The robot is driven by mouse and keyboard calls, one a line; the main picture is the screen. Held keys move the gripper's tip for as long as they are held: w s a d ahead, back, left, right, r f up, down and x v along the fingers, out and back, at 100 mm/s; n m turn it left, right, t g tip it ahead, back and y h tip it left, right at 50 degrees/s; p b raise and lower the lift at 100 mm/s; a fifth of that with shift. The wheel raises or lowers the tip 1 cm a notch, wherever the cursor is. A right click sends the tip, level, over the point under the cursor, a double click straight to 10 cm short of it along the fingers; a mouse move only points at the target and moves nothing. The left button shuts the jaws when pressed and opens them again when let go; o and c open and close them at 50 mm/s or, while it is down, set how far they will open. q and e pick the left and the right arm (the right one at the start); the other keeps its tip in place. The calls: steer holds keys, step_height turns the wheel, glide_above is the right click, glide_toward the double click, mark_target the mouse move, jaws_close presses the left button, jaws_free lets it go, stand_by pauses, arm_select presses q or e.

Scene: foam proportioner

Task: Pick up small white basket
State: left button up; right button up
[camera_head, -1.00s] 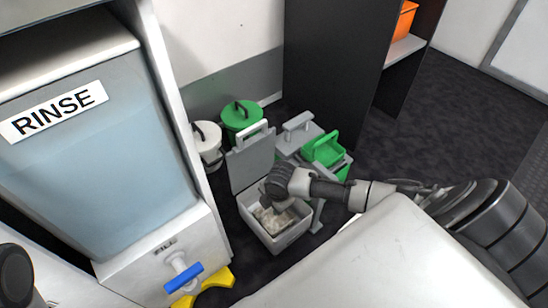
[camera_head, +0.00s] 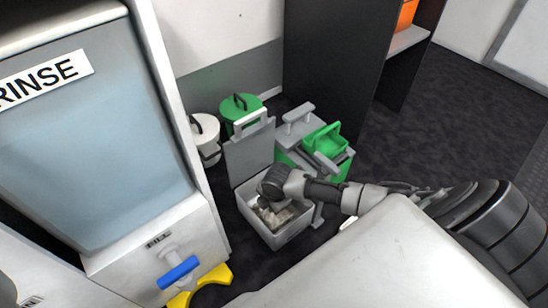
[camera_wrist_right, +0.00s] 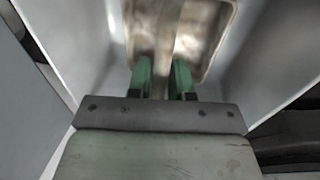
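A small off-white basket (camera_head: 284,216) lies inside an open light-grey bin (camera_head: 280,241) on the floor in the head view. Its stained, pale interior also shows in the right wrist view (camera_wrist_right: 196,30). My right arm reaches down into the bin from the right, and its wrist covers part of the basket. In the right wrist view the green-tipped fingers of my right gripper (camera_wrist_right: 162,78) stand apart, with a narrow pale strip visible between them at the basket's near edge. Contact with the basket cannot be told. My left gripper is not in view.
The bin's raised lid (camera_head: 250,153) stands behind it. A white lidded bucket (camera_head: 205,140), a green-lidded bucket (camera_head: 240,110) and a green caddy (camera_head: 324,144) are close by. A RINSE tank (camera_head: 90,150) is at left; a white surface (camera_head: 390,260) fills the lower right.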

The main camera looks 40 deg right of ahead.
jaws_close()
steer(key=shift+r, duration=0.1)
